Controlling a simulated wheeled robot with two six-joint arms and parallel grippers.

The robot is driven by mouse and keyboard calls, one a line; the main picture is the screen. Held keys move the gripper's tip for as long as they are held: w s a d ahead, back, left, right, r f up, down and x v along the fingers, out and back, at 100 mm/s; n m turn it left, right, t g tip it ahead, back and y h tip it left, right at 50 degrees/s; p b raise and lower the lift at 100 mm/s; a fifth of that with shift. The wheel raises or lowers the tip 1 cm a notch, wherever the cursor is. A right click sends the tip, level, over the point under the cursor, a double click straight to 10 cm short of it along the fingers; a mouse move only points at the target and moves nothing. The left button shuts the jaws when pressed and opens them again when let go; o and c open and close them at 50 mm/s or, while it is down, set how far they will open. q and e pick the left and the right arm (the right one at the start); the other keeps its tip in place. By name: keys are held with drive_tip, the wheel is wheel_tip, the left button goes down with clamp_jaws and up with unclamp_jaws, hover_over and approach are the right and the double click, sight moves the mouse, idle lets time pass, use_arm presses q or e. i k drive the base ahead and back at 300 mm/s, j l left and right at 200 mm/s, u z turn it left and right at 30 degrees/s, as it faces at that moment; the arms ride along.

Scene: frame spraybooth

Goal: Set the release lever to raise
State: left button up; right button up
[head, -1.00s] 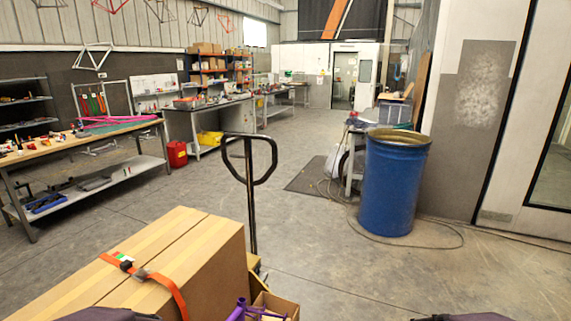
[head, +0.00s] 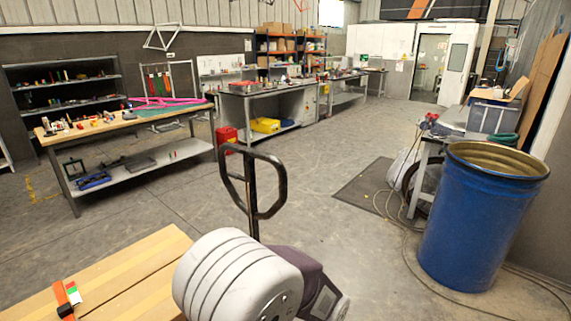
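The black loop handle (head: 283,185) of a pallet jack stands upright in the middle of the head view. No separate release lever can be made out on it at this size. The lower shaft is hidden behind a thick pale grey arm part (head: 235,275) with a dark purple section, which is mine. This arm part is in front of the handle's base; I cannot tell whether they touch. No gripper fingers are visible for either arm.
A blue barrel (head: 475,225) stands at right, beside a small cluttered table (head: 440,135). A wooden workbench (head: 125,122) is at left. The concrete floor behind the handle is mostly clear.

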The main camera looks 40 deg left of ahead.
sight(234, 176)
drive_tip(key=i+u, duration=0.25)
drive_tip(key=i, duration=0.15)
drive_tip(key=i+l+u, duration=0.55)
drive_tip(key=i, duration=0.25)
drive_tip(key=i+l+u, duration=0.15)
drive_tip(key=u, duration=0.3)
drive_tip(key=i+l+u, duration=0.25)
drive_tip(key=u, duration=0.2)
drive_tip(key=i+l+u, duration=0.15)
drive_tip(key=u, duration=0.3)
drive_tip(key=l+u, duration=0.45)
drive_tip(key=i+l+u, duration=0.1)
drive_tip(key=l+u, duration=0.6)
drive_tip(key=u, duration=0.2)
